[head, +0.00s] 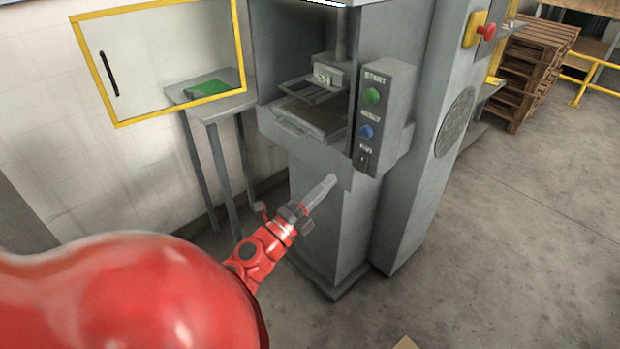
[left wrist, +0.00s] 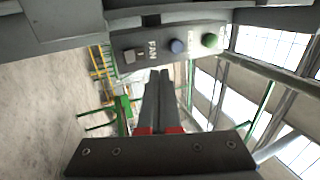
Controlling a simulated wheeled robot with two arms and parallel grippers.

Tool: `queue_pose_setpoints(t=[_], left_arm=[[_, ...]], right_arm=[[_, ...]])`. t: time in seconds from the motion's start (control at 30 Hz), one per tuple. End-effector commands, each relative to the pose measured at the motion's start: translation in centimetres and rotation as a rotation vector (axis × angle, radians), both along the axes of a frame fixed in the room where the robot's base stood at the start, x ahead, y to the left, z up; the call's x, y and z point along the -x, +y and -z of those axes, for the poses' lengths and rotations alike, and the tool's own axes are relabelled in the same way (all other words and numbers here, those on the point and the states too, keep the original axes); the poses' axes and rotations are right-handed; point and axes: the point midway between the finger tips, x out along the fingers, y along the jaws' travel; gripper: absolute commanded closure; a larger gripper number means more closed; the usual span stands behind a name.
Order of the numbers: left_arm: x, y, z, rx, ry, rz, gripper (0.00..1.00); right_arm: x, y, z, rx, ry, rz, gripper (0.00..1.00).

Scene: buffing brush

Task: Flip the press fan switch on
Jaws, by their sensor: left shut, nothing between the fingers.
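The press (head: 335,225) is a grey machine with a control box (head: 398,140) on its front right. The small dark fan switch (head: 363,159) sits at the bottom of the box's face, below a blue button and a green button. In the left wrist view the fan switch (left wrist: 129,56) is beside the FAN label, up and left of the fingertips. My left gripper (head: 333,179) is shut and empty, a little below and left of the switch in the head view; its fingers also show in the left wrist view (left wrist: 160,73). I see no contact with the switch. My right gripper is out of view.
The blue button (head: 365,131) and green START button (head: 372,96) sit close above the switch. The press tray (head: 310,118) juts out left of the box. A red emergency button (head: 487,32) is further right. The floor to the right is clear.

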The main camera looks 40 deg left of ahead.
Motion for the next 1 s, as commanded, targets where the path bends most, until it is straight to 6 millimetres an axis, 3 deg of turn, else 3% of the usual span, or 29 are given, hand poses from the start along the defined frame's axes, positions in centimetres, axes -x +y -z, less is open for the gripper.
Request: queue_pose_setpoints(t=[0.1,0.3,1.0], left_arm=[[2.0,0.3,0.0,0.000,0.001,-0.003,1.00],[3.9,0.5,0.0,0.000,0.001,-0.004,1.00],[4.3,0.3,0.0,0.003,-0.001,0.004,1.00]], right_arm=[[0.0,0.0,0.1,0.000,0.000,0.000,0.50],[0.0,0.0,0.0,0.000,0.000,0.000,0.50],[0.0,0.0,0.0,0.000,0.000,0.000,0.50]])
